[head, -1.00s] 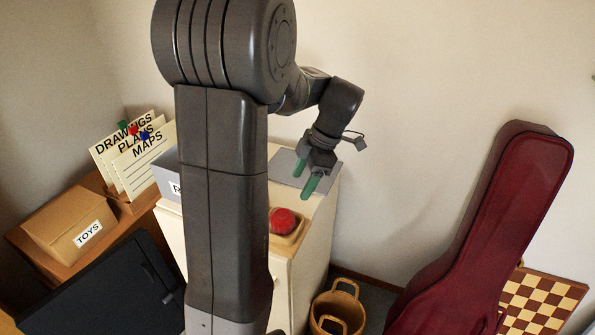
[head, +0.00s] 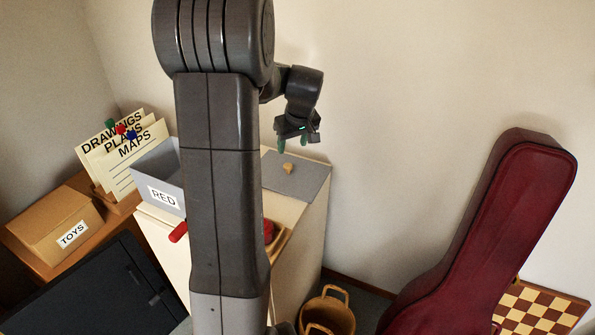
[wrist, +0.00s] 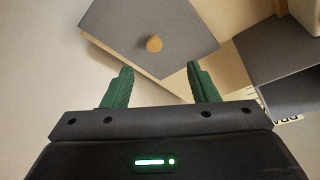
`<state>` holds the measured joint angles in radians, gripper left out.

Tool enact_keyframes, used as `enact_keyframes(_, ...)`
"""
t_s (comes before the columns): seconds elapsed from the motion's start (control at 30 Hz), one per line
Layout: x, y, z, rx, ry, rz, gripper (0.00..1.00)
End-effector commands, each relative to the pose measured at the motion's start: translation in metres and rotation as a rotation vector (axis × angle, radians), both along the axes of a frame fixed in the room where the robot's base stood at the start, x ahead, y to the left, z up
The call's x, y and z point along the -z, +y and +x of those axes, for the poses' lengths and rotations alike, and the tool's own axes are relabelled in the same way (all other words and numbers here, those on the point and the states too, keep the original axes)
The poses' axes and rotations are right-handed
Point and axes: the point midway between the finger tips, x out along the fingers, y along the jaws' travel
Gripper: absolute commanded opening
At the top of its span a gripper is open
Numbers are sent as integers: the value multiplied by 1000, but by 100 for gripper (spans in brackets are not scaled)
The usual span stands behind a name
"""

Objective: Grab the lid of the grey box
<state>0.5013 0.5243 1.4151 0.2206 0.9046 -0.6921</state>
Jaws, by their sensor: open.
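The lid (head: 312,180) is a flat grey panel with a small round wooden knob (head: 288,168). It lies on top of the pale cabinet. The grey box (head: 151,168), labelled RED, stands open to the left, partly hidden by my arm. My gripper (head: 293,142) is open and empty, with green fingers just above and behind the knob in the head view. In the wrist view the lid (wrist: 185,30) and knob (wrist: 153,43) lie beyond the fingertips (wrist: 160,69), the knob roughly between them and apart from both.
A red ball (head: 268,231) in a wooden tray (head: 281,243) sits at the cabinet's front, partly behind my arm. Files (head: 128,150) and a TOYS box (head: 55,228) stand left. A basket (head: 330,312) and a dark red instrument case (head: 490,220) are right.

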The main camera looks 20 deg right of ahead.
Motion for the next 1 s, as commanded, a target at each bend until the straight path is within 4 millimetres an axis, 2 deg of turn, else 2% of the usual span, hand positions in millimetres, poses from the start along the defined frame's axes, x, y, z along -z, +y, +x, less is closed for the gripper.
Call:
enact_keyframes(0.1, -1, 3, 12, 89, -27, 13, 54)
enact_keyframes(0.27, 4, 4, 20, 135, -39, 22, 54)
enact_keyframes(0.6, 60, 3, 42, 133, -37, 22, 54)
enact_keyframes(1.0, 92, 1, 52, 135, -37, 23, 54)
